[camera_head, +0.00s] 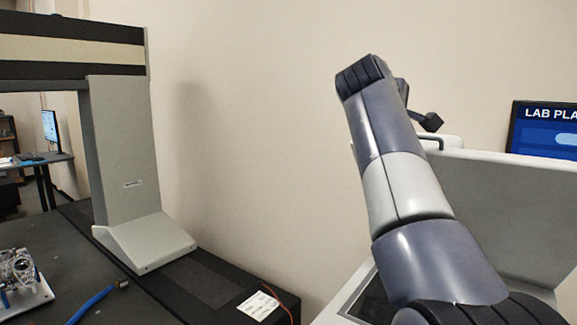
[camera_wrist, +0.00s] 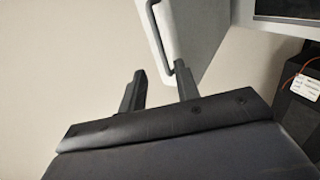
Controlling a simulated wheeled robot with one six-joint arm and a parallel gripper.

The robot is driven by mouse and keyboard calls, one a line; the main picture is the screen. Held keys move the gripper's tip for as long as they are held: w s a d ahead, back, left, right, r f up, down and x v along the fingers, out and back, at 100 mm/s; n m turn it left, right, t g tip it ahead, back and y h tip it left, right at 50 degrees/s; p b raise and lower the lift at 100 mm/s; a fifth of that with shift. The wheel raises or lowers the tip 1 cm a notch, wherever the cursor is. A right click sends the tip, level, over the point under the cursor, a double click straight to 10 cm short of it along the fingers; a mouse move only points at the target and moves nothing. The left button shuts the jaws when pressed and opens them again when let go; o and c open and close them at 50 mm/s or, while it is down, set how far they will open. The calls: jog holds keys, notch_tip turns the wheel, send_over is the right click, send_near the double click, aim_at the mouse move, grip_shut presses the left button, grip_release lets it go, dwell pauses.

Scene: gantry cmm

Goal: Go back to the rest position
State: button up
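My gripper (camera_wrist: 158,68) shows in the wrist view with its two dark fingers apart and nothing between them. Bare wall and part of a pale panel with a handle (camera_wrist: 156,30) show behind the fingers. In the head view my arm is raised on the right side, in front of the wall. Only a small dark part of my gripper (camera_head: 431,122) shows there, past the upper arm links; the rest is hidden. No object is held.
A grey gantry column (camera_head: 122,150) stands on a dark table (camera_head: 130,308) at left. A blue-handled tool (camera_head: 92,304), a metal part (camera_head: 20,275) and a white label (camera_head: 258,305) lie there. A grey panel (camera_head: 505,205) and a screen (camera_head: 545,130) are at right.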

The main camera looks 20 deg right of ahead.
jog(key=p+x, duration=0.2)
jog(key=x, duration=0.7)
jog(key=shift+f, duration=0.45)
